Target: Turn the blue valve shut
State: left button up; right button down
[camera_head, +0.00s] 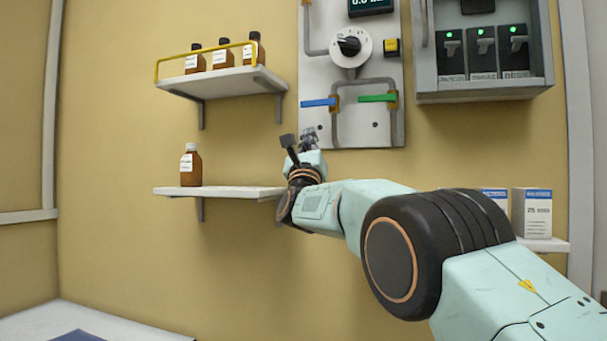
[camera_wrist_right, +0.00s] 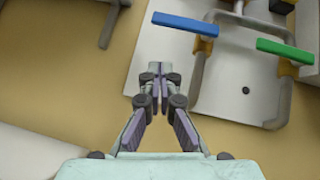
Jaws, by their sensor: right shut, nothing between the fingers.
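The blue valve (camera_head: 319,102) is a flat blue lever on a pipe on the grey wall panel (camera_head: 363,138). It lies about level in the head view. In the right wrist view the blue valve (camera_wrist_right: 185,24) is above and right of the fingertips, clear of them. My right gripper (camera_head: 309,137) is just below the blue valve in the head view, apart from it. In the right wrist view my right gripper (camera_wrist_right: 156,72) has its fingertips together, with nothing between them. My left gripper is in no view.
A green lever (camera_head: 378,98) is right of the blue valve and also shows in the wrist view (camera_wrist_right: 285,51). A dial (camera_head: 350,46) is above. Shelves (camera_head: 222,82) with brown bottles (camera_head: 190,166) are to the left. A cabinet (camera_head: 484,96) is at the upper right.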

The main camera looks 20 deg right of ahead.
jog(key=a+b+v, duration=0.1)
jog(key=b+v, duration=0.2)
jog(key=v, duration=0.6)
jog(key=shift+w+a, duration=0.25)
jog(key=shift+w, duration=0.1)
jog(key=shift+d, duration=0.1)
